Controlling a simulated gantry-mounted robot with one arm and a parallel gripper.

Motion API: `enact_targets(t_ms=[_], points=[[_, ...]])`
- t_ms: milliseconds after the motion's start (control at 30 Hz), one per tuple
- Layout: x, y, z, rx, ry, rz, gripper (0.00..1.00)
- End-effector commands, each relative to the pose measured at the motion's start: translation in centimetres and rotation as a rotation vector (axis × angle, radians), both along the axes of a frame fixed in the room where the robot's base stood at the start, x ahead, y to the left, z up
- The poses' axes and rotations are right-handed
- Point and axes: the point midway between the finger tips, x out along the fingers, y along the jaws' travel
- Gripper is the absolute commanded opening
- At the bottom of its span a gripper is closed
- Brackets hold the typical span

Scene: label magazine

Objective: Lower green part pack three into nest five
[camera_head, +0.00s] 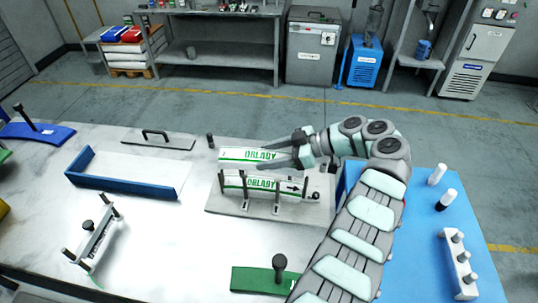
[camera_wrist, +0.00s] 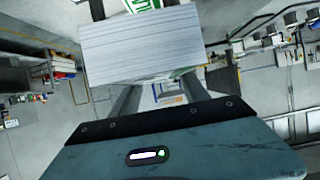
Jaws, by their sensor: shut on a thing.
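My gripper (camera_head: 268,152) is shut on a white label pack (camera_head: 232,156) with green "ORLABY" lettering and a green edge stripe. In the wrist view the pack (camera_wrist: 155,45) shows as a thick stack of pale sheets between the fingers. The held pack is just behind and above a post-framed nest (camera_head: 247,205) on a grey plate (camera_head: 222,203). A similar green-lettered pack (camera_head: 262,184) with an arrow shows in that nest. Whether the held pack touches the plate is hidden. No nest or pack numbers are readable.
A black-knobbed post (camera_head: 210,141) stands behind the plate. A blue-edged tray (camera_head: 125,185), a handled plate (camera_head: 157,138) and a post stand (camera_head: 95,233) are left. A green block (camera_head: 262,281) with a knob is in front. My arm covers part of the right side.

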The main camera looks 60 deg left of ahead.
Motion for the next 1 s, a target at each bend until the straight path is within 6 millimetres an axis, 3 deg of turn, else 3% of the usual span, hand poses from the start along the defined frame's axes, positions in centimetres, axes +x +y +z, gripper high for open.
enact_targets(t_ms=[1000], points=[[0.0, 0.0, -0.7, 0.001, 0.0, 0.0, 0.0]])
